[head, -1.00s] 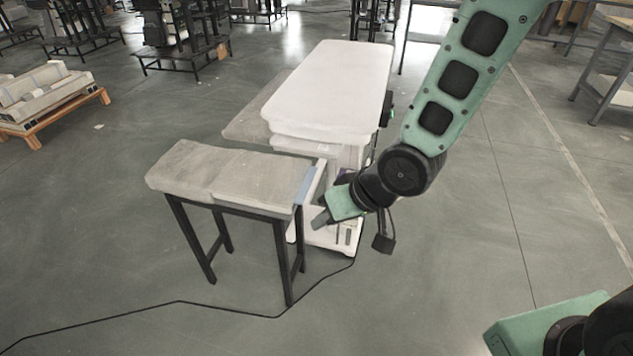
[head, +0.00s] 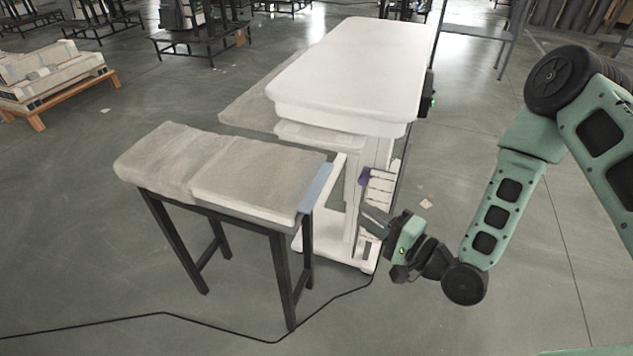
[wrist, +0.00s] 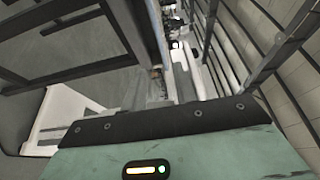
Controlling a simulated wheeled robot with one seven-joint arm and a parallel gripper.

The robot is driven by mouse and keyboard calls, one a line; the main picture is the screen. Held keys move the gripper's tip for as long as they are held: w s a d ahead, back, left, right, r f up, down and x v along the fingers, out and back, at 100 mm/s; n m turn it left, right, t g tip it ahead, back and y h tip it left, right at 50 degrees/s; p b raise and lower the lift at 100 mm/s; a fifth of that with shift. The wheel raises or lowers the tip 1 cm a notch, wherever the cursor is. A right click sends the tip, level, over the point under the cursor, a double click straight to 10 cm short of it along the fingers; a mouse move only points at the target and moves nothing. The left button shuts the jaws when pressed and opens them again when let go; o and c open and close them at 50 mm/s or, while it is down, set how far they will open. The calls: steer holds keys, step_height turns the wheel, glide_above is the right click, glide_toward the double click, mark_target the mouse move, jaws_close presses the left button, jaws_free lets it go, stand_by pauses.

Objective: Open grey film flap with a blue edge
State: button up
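The grey film flap (head: 262,180) lies flat over the top of a small black-legged stand in the head view. Its blue edge (head: 317,189) runs along the right end of the stand top. My gripper (head: 374,217) is to the right of the blue edge and lower in the picture, apart from it, in front of the white column unit's side. Its fingers are small and dark there, so I cannot tell whether they are open. The wrist view shows my gripper's green body at the bottom, with dark bars beyond; I cannot make out the flap there.
A white-topped lift unit (head: 345,75) stands behind the stand, with a white base and a slatted light panel (head: 377,190) near my gripper. A black cable (head: 200,317) crosses the floor. A wooden pallet (head: 60,95) lies far left.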

mark_target(314, 181)
steer(key=x, duration=1.5)
steer(key=shift+w+a, duration=0.15)
steer(key=shift+a, duration=0.15)
jaws_close()
